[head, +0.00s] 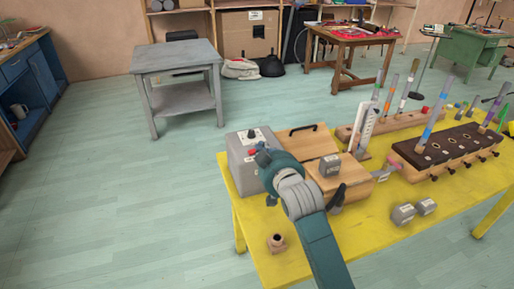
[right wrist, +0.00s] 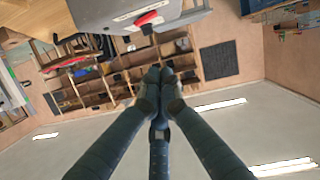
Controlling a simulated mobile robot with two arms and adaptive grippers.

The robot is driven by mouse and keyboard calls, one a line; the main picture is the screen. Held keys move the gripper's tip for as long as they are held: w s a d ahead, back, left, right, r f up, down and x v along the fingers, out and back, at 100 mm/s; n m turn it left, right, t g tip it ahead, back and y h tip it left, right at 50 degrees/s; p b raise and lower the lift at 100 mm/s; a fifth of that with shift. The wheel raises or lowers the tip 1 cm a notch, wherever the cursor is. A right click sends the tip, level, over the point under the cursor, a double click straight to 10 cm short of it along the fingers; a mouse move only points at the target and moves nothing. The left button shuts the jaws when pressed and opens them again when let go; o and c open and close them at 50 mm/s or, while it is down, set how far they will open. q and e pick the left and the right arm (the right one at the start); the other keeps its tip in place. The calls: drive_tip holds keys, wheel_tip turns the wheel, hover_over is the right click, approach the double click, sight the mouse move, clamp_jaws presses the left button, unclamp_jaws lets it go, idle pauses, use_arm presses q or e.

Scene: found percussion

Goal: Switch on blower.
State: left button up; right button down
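A grey box (head: 238,160), which I take to be the blower, stands at the near left corner of the yellow table. Small dark controls show on its top, and a red part (head: 252,151) shows beside my gripper. In the right wrist view the grey box (right wrist: 110,12) is at the top, with a red switch (right wrist: 148,18) on its face. My right gripper (head: 261,153) is in front of the box. In the right wrist view its fingertips (right wrist: 160,74) meet with nothing between them, and the switch appears apart from them. My left gripper is out of view.
The yellow table (head: 296,263) holds a wooden box (head: 310,143) beside the grey box, a dark board with coloured tubes (head: 433,128), small grey blocks (head: 403,214) and a small brown fitting (head: 277,243). A grey side table (head: 178,55) stands behind. The floor to the left is clear.

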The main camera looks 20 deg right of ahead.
drive_tip(key=p, duration=0.1)
hover_over(254, 151)
drive_tip(key=v, duration=0.2)
drive_tip(key=shift+s+a+f, duration=0.1)
drive_tip(key=shift+f, duration=0.5)
drive_tip(key=shift+a+f, duration=0.15)
drive_tip(key=shift+f, duration=0.5)
drive_tip(key=f, duration=0.2)
drive_tip(key=shift+d+f+p, duration=0.3)
drive_tip(key=shift+f+p, duration=0.05)
drive_tip(key=shift+f, duration=0.05)
drive_tip(key=shift+d+f, duration=0.15)
drive_tip(key=shift+f, duration=0.5)
